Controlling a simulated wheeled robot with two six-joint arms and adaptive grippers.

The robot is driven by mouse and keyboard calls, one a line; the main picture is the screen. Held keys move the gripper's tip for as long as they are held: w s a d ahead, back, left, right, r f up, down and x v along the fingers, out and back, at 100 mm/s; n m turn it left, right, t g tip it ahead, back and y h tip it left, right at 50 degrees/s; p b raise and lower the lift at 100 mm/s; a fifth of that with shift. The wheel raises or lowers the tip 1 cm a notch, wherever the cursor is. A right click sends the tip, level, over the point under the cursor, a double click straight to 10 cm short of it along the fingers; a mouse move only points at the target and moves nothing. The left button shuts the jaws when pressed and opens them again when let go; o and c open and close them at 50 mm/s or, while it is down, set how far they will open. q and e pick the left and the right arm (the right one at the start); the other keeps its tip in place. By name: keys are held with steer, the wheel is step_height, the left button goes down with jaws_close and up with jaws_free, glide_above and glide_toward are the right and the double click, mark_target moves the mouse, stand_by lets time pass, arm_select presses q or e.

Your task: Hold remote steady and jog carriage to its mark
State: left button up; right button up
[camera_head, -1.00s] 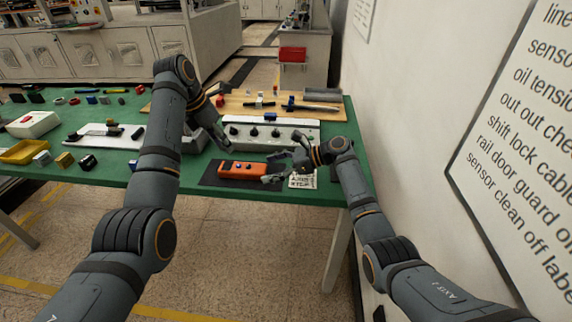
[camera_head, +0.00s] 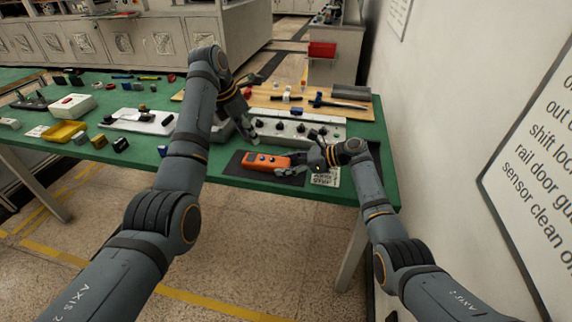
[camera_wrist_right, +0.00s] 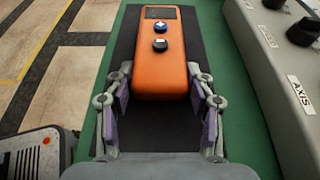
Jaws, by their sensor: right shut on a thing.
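The orange remote (camera_head: 267,161) lies along a dark mat (camera_head: 234,164) near the front edge of the green table. It has a dark display and a blue and a dark button, clear in the right wrist view (camera_wrist_right: 161,75). My right gripper (camera_head: 292,165) is shut on the remote's near end; in its wrist view the fingers (camera_wrist_right: 160,100) flank that end. My left gripper (camera_head: 250,132) is above the remote, by the left end of the pale control box (camera_head: 312,140); its finger spacing is unclear. I cannot make out the carriage or its mark with certainty.
The pale box carries several dark knobs. Behind it a wooden board (camera_head: 360,111) holds a blue block (camera_head: 296,112) and dark tools. A printed card (camera_head: 325,178) lies beside my right gripper. A yellow tray (camera_head: 64,132) and a white box (camera_head: 74,105) stand left. A wall rises right.

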arm_select(q)
steer(key=shift+c, duration=0.2)
jaws_close()
stand_by(1.3)
